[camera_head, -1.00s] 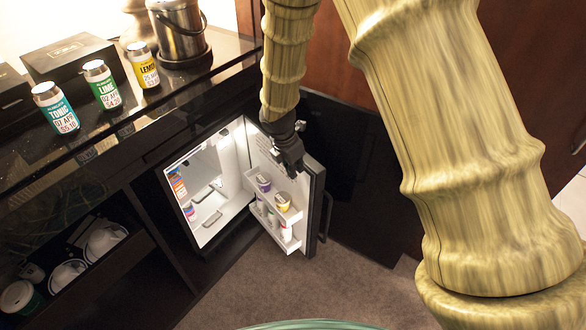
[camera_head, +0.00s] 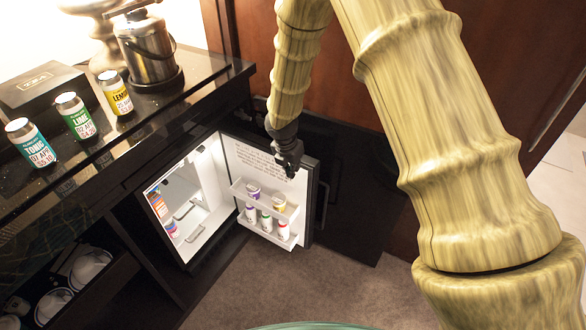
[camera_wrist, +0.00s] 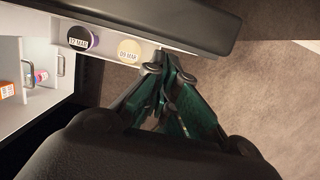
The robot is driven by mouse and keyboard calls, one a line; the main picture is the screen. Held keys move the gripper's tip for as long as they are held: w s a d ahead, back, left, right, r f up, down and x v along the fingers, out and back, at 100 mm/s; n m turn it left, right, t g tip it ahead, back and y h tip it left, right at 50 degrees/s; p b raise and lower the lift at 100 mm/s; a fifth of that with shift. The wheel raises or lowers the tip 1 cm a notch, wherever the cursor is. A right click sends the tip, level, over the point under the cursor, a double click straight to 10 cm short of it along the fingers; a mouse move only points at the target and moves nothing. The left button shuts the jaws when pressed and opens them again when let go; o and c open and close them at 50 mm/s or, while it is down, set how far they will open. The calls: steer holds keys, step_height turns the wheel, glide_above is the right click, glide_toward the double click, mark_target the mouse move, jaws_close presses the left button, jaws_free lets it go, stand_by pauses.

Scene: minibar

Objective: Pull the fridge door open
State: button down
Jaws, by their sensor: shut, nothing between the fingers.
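The small fridge (camera_head: 190,205) under the counter stands open, its lit white inside showing. Its door (camera_head: 262,168) is swung well out to the right, with the inner side and its shelves facing the room. My gripper (camera_head: 290,170) is shut and empty at the upper inner side of the door, near its free edge; whether it touches cannot be told. In the wrist view, the shut fingers (camera_wrist: 170,60) are beside the dark door edge (camera_wrist: 150,22) and the door shelf. The door handle (camera_head: 323,200) is on the outer side, partly hidden.
Door shelves hold several small cans (camera_head: 266,222). Tonic (camera_head: 32,143), lime (camera_head: 76,116) and lemon (camera_head: 116,93) cans and an ice bucket (camera_head: 148,48) stand on the counter. A dark panel (camera_head: 365,195) stands right of the door. Carpet (camera_head: 270,285) in front is clear.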

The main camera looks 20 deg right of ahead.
steer(key=shift+a, duration=0.1)
steer(key=s+a+r+p, duration=0.2)
steer(key=s+a+r, duration=0.25)
steer(key=r, duration=0.55)
steer(key=s+f+m+g+y+p, duration=0.2)
steer(key=s+f+m+y+p, duration=0.1)
steer(key=s+f+m, duration=1.15)
steer(key=s+d+f+m+p, duration=0.1)
steer(key=s+m, duration=0.3)
steer(key=s, duration=0.4)
steer(key=s+d+f+m+p, duration=0.1)
steer(key=s+d+f+m, duration=0.2)
steer(key=s, duration=0.6)
steer(key=s+d+f+m+h+p, duration=0.1)
steer(key=s+d+f+m, duration=0.1)
steer(key=s+m, duration=0.3)
steer(key=s, duration=0.3)
steer(key=shift+s+d+f, duration=0.3)
steer(key=shift+s+d, duration=0.05)
